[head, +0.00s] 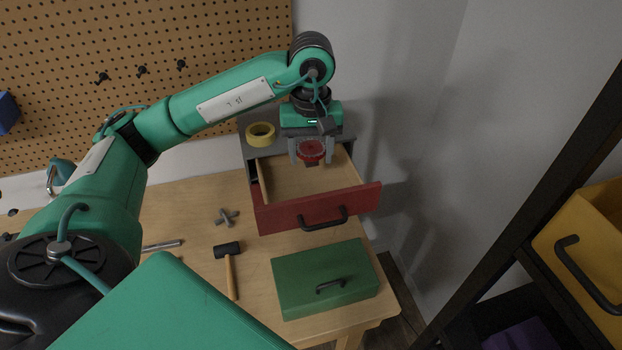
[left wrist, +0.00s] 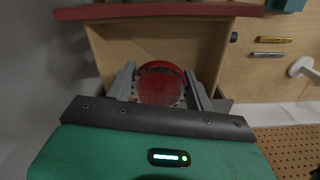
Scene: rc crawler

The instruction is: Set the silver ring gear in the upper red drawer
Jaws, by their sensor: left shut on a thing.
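The upper red drawer (head: 318,208) is pulled open from the grey cabinet, and its wooden inside looks empty. Its red front also shows along the top of the left wrist view (left wrist: 160,11). My left gripper (head: 312,156) points down over the open drawer. It is shut on a round toothed gear (head: 312,148), which looks red in the head view. In the left wrist view the gear (left wrist: 161,84) shows a red round face with a greyish toothed rim, between the two fingers. It appears held above the drawer floor. My right gripper is not in view.
A yellow tape roll (head: 260,134) sits on the cabinet top behind the drawer. A green box with a handle (head: 325,278) stands in front. A hammer (head: 229,262) and a grey cross-shaped part (head: 227,217) lie on the table. A dark rack with a yellow bin (head: 590,245) is right.

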